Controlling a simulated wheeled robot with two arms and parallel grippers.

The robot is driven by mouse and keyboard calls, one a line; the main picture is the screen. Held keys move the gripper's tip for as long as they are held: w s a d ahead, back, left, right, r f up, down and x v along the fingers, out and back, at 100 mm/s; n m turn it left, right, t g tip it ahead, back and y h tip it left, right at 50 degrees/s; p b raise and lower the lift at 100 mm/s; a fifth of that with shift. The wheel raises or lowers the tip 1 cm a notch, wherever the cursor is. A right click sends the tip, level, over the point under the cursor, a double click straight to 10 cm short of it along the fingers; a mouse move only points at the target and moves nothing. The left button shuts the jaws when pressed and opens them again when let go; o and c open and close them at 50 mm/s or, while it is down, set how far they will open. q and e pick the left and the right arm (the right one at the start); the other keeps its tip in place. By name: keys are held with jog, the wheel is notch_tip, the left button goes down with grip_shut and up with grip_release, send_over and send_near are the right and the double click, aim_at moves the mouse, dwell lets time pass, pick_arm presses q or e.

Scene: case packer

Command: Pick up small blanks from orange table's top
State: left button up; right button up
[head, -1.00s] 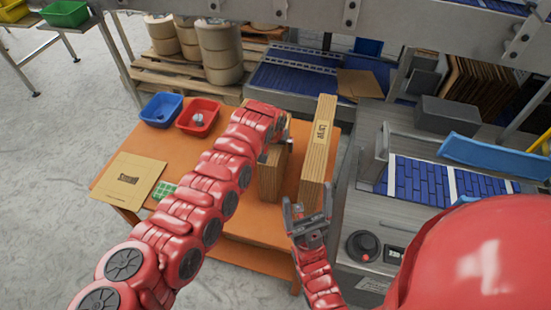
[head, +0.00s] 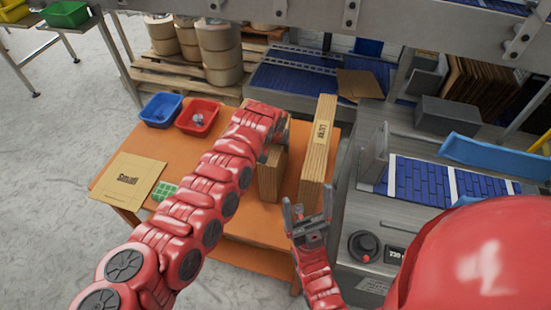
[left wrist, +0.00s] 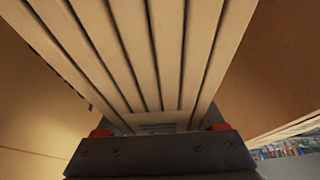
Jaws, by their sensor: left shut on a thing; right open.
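A bundle of small brown cardboard blanks (head: 271,178) stands on edge on the orange table (head: 225,136). My left gripper (head: 275,150) is at the top of this bundle, its jaws partly hidden by my own arm. In the left wrist view several blanks (left wrist: 150,65) run edge-on between the fingers, and the left gripper (left wrist: 160,128) is shut on them. I cannot tell whether the bundle is clear of the tabletop. My right gripper (head: 307,205) is open and empty, fingers pointing up, near the table's front right edge.
A taller bundle of blanks (head: 317,155) stands just right of the small one. A flat printed sheet (head: 130,181), a green grid piece (head: 164,191), a blue bin (head: 161,109) and a red bin (head: 197,116) lie left. A grey machine (head: 371,205) borders the table's right side.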

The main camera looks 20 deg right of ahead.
pick_arm(q)
grip_shut()
jog(key=shift+r, duration=0.1)
